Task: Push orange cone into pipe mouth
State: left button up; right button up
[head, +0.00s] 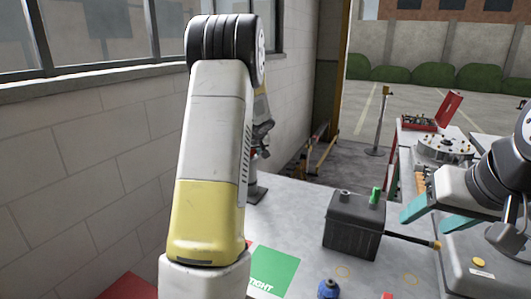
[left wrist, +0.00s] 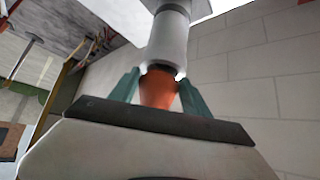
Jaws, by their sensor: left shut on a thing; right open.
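In the left wrist view, my left gripper (left wrist: 160,82) has its two teal fingers on either side of the orange cone (left wrist: 158,89) and is shut on it. Directly beyond the cone stands a light grey pipe (left wrist: 168,40) with a dark band at its near end. The cone's far end lines up with this pipe mouth; I cannot tell how far it is in. In the head view my left arm hides the cone and most of the pipe. My right gripper (head: 435,216) is open and empty, above the table at the right.
A dark battery (head: 354,226) with a green terminal cap stands on the grey table (head: 305,205). A green mat (head: 274,268) and a blue bottle (head: 328,289) are near the front. A red toolbox (head: 420,123) sits farther back. A block wall (head: 90,175) bounds the left.

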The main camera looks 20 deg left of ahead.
pick_arm(q)
jog(key=shift+s+r, duration=0.1)
jog(key=shift+r, duration=2.9)
jog(key=shift+d, duration=0.1)
